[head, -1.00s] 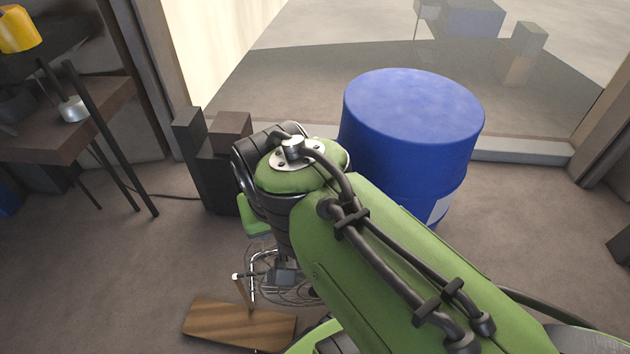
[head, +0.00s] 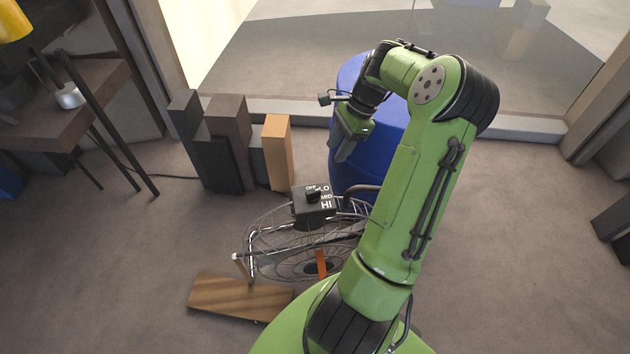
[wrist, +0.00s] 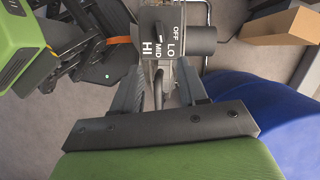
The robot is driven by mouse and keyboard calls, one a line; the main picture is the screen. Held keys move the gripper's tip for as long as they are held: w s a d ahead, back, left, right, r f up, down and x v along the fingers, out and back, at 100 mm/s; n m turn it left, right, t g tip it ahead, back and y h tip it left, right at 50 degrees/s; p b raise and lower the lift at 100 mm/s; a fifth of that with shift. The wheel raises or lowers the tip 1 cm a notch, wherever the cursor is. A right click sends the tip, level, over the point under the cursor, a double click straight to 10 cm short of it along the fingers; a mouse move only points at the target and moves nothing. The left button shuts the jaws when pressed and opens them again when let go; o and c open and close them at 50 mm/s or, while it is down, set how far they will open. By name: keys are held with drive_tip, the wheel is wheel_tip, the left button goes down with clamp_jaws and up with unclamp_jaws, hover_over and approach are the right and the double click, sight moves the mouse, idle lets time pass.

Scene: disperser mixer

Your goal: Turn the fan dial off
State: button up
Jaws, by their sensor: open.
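The fan dial is a small black knob (head: 313,195) on top of a dark control box (head: 305,212). The box tops a wire-caged fan (head: 270,235) on the floor. White OFF, LO, MID and HI labels surround the knob. The knob also shows in the wrist view (wrist: 160,31), partly lost against the dark box; I cannot tell which label it points to. My gripper (head: 341,153) is open and empty, above and behind the box to the right, apart from the knob. In the wrist view, the box lies beyond my spread fingers (wrist: 160,88).
A blue barrel (head: 350,120) stands right behind my gripper. Dark blocks (head: 229,130) and a tan block (head: 277,150) stand behind the fan. A wooden board (head: 235,298) lies in front of it. A table (head: 60,105) is at left; open floor lies at right.

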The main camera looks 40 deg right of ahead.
sight(313, 191)
drive_tip(key=b+x, duration=0.6)
drive_tip(key=x, duration=1)
drive_tip(key=shift+a, duration=0.1)
drive_tip(key=shift+c, duration=0.3)
clamp_jaws()
